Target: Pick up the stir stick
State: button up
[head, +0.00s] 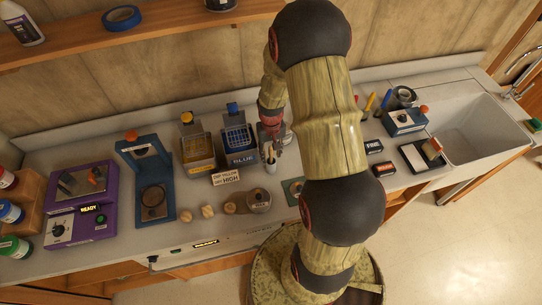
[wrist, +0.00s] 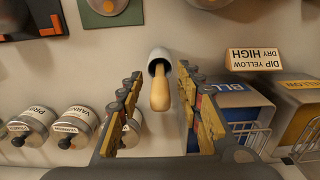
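The stir stick (wrist: 160,92) is a tan, round-ended wooden stick standing in a small pale cup (wrist: 159,55). In the wrist view it lies between the two fingers of my gripper (wrist: 160,80), which are spread open with clear gaps on both sides. Nothing is held. In the head view the stick (head: 270,154) and its cup (head: 271,167) show on the counter just below my gripper (head: 273,143), partly hidden by it. Contact between fingers and stick is not visible.
Blue (head: 240,143) and yellow (head: 198,151) bins with baskets stand left of the cup, with a sign (head: 226,177) in front. Several lidded cans (wrist: 78,125) show in the wrist view. A sink (head: 483,132) is at right.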

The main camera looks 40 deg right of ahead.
jog(key=shift+f, duration=0.2)
jog(key=shift+c, duration=1.1)
jog(key=c, duration=0.7)
